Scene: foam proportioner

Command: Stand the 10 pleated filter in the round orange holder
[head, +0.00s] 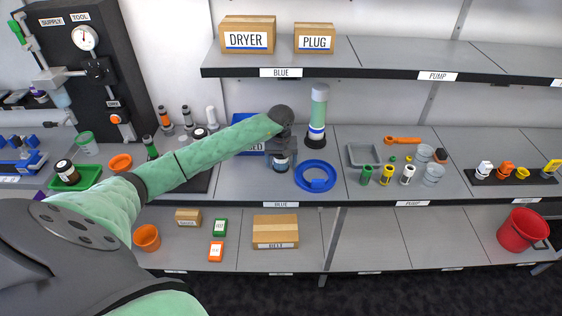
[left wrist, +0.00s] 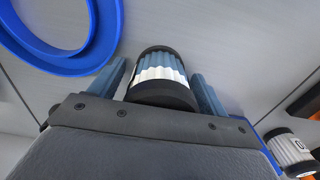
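My left gripper (head: 281,160) points down over the middle shelf, its fingers on either side of a pleated filter (left wrist: 160,75). That filter has blue and white pleats and a black cap. Narrow gaps seem to show beside it, so the fingers look open around it; its number is not readable. A second white pleated filter (left wrist: 289,152) with a partly visible "0" lies at the lower right of the left wrist view. A round orange piece (head: 120,163), perhaps the holder, sits on the shelf at the left in the head view. My right gripper is not in view.
A blue ring (head: 315,176) lies right of my gripper, with a tall green-white cylinder (head: 318,112) behind it. A blue box (head: 250,122) stands behind my forearm. A green tray (head: 88,176) holds another dark filter (head: 66,171). The upper shelf (head: 390,55) overhangs the back.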

